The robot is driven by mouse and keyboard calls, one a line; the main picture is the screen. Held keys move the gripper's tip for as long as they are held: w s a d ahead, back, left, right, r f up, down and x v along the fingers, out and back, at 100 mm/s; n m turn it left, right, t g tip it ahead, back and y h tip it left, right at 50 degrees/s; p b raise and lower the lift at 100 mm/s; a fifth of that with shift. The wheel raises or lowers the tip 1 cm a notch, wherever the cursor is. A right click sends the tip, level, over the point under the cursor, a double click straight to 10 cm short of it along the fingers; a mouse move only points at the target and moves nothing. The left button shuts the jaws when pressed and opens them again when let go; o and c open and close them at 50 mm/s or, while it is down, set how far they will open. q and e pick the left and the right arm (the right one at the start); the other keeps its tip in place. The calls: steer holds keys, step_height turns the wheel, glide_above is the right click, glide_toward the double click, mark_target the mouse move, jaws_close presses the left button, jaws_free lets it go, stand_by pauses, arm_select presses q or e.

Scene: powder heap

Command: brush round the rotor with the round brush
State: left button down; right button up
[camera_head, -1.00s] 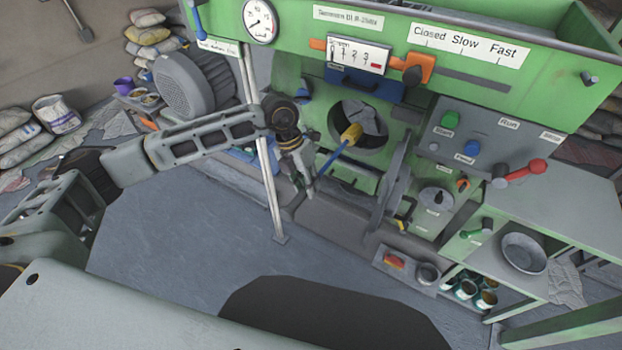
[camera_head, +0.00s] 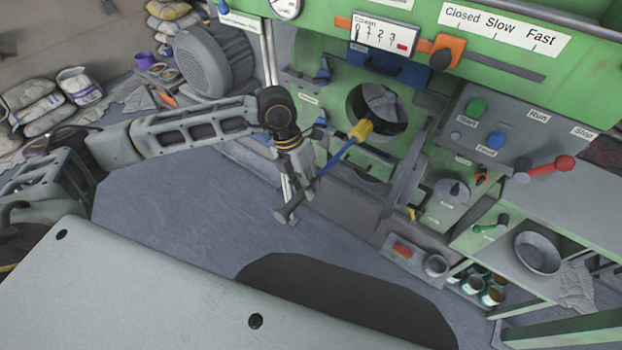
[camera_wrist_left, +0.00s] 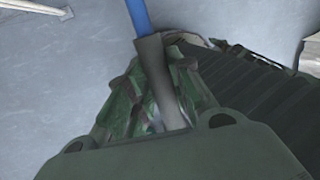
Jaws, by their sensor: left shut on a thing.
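The round brush has a yellow head (camera_head: 361,130) and a blue shaft (camera_head: 340,155). My left gripper (camera_head: 306,178) is shut on the brush's grip, with the head pointing up and right. In the left wrist view the grey grip (camera_wrist_left: 155,65) lies between the fingers of my left gripper (camera_wrist_left: 168,85), and the blue shaft runs off the top edge. The grey rotor (camera_head: 384,103) sits inside a round dark opening in the green machine. The brush head overlaps the opening's lower left rim; I cannot tell whether it touches. My right gripper is not in view.
A grey round door (camera_head: 402,190) stands open right of the opening. A pale post (camera_head: 268,60) stands behind my left wrist. A panel with a red lever (camera_head: 552,166) is at right. A low tray (camera_head: 402,252) lies below.

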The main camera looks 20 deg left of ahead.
mark_target(289, 202)
arm_select(q)
steer(key=shift+s+a+b, duration=0.2)
steer(key=shift+s+a, duration=0.15)
steer(key=shift+s, duration=0.7)
steer(key=shift+s+a+b, duration=0.2)
steer(key=shift+s+a, duration=0.15)
steer(key=shift+s, duration=0.75)
steer(key=shift+s+a+b, duration=0.2)
steer(key=shift+s+a, duration=0.15)
steer(key=shift+s, duration=0.7)
steer(key=shift+s+a+b, duration=0.3)
steer(key=shift+s, duration=0.65)
steer(key=shift+s+a+b, duration=0.25)
steer(key=shift+s, duration=0.7)
steer(key=shift+s+p, duration=0.25)
steer(key=shift+p, duration=0.15)
steer(key=shift+s+a+p, duration=0.2)
steer(key=shift+s+p, duration=0.25)
steer(key=shift+s, duration=0.05)
steer(key=shift+s+a+p, duration=0.15)
steer(key=shift+s+p, duration=0.3)
steer(key=shift+s, duration=0.05)
steer(key=shift+s, duration=0.1)
